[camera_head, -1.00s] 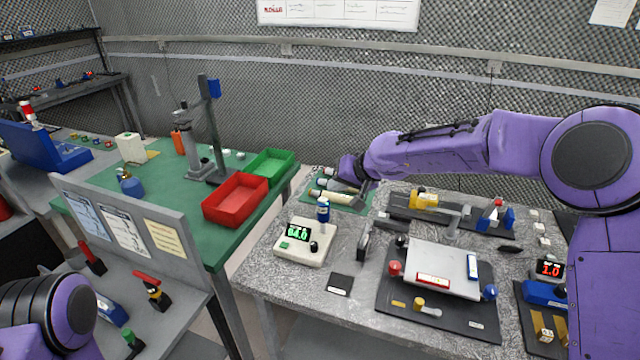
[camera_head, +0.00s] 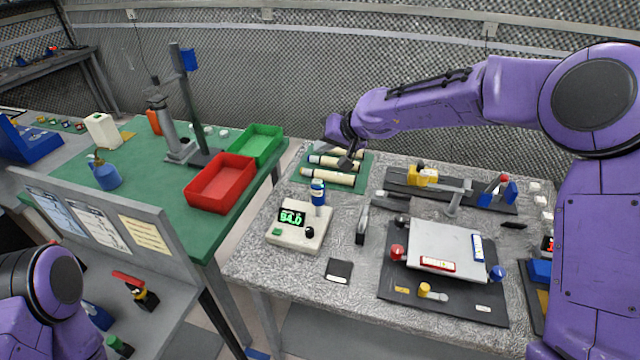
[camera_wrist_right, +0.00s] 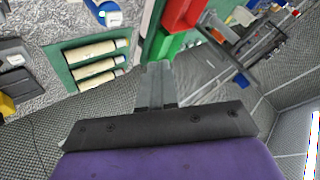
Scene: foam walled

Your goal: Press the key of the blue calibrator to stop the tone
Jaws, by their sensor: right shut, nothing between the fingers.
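A small blue cylinder with a white band, which looks like the blue calibrator (camera_head: 318,192), stands upright on the back of a white meter box (camera_head: 298,238). The box has a lit green display reading about 94.0, a green button and a black knob. The calibrator's key cannot be made out. My right gripper (camera_head: 346,163) is behind the calibrator, over the green mat, apart from it. Its fingers are together and empty, as the right wrist view (camera_wrist_right: 155,88) also shows. My left arm shows at the lower left; its gripper is out of view.
Several cream cylinders lie on the green mat (camera_head: 358,181). A dark clip-like stand (camera_head: 362,224) and a black pad (camera_head: 339,270) are near the meter. A grey plate (camera_head: 445,247) is at right. Red (camera_head: 221,183) and green (camera_head: 256,144) trays stand on the left table.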

